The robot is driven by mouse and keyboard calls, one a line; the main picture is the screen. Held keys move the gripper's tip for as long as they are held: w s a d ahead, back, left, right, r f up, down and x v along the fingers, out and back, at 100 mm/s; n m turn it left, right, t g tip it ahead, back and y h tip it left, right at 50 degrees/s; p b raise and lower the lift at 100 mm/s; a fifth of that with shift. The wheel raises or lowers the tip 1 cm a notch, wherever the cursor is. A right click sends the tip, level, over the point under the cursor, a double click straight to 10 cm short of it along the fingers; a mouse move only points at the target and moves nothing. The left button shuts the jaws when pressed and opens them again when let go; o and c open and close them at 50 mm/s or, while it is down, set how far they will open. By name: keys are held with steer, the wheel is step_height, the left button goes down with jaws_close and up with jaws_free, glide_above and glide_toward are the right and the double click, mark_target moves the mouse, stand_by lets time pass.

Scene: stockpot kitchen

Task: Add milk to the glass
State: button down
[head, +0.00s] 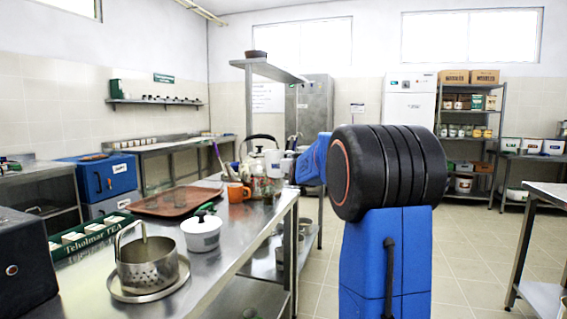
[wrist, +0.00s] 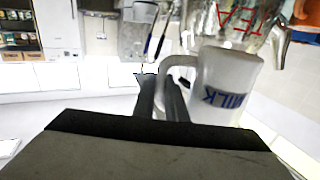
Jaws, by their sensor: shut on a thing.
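A white milk jug (wrist: 226,85) with blue MILK lettering is close up in the wrist view, which looks upside down. My gripper (wrist: 163,82) is shut on the jug's handle, at the side of its body. The jug seems close to upright. In the head view my arm hides the fingers, and the jug cannot be made out for certain among the things there. A clear glass vessel with red TEA lettering (wrist: 240,18) is beside the jug in the wrist view. Which vessel is the task's glass is not clear, nor is what it holds.
The steel counter (head: 212,262) carries an orange mug (head: 238,192), a brown tray (head: 177,201), a white lidded pot (head: 202,234), a perforated steel pot (head: 147,262) and a tea box (head: 90,236). A kettle (head: 261,141) stands among crowded items near my gripper. Open floor lies right.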

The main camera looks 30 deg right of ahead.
steer(key=d+n, duration=0.1)
steer(key=d+f+n+h, duration=0.1)
steer(key=n, duration=0.1)
steer(key=d+f+n, duration=0.1)
steer(key=n, duration=0.1)
steer(key=shift+s+t, duration=0.3)
steer(key=shift+s, duration=0.05)
stand_by(0.5)
stand_by(0.6)
steer(key=shift+a+r+n, duration=0.25)
steer(key=shift+r+n, duration=0.5)
steer(key=shift+n, duration=0.25)
stand_by(3.2)
steer(key=shift+w+f, duration=0.1)
